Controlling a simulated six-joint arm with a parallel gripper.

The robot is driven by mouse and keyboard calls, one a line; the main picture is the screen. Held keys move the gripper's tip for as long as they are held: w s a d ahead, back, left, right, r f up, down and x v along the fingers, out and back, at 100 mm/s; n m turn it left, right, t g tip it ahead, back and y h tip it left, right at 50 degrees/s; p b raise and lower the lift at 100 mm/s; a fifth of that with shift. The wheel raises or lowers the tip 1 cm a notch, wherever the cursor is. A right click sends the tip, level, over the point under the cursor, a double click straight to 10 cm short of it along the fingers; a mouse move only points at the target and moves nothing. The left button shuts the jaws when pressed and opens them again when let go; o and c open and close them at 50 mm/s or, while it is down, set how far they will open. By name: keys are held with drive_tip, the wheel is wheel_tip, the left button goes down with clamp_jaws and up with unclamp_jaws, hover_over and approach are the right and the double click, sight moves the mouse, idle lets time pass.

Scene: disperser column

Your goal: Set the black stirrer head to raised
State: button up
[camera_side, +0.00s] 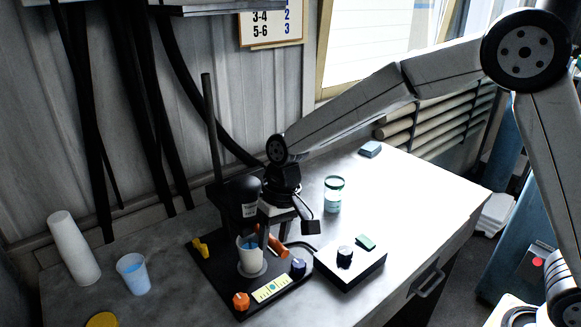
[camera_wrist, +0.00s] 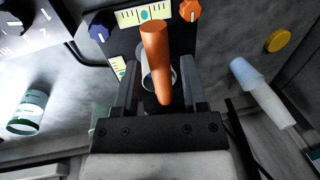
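The black stirrer head (camera_side: 241,193) sits on a dark upright column (camera_side: 209,130) in the side view, low over a white cup (camera_side: 250,258) with blue content. An orange handle (camera_side: 268,240) sticks out beside the head; in the wrist view the orange handle (camera_wrist: 155,60) lies between my fingers. My gripper (camera_side: 274,238) is beside the head at the handle. In the wrist view my gripper (camera_wrist: 158,85) is open, with gaps between its fingers and the handle. The cup shows partly behind the handle, and the head is mostly hidden there.
The black base plate carries an orange knob (camera_side: 241,301), a blue knob (camera_side: 298,265) and a yellow clip (camera_side: 200,247). A control box (camera_side: 350,268) and a glass jar (camera_side: 334,194) stand to the right.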

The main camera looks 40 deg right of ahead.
clamp_jaws()
idle(1.2)
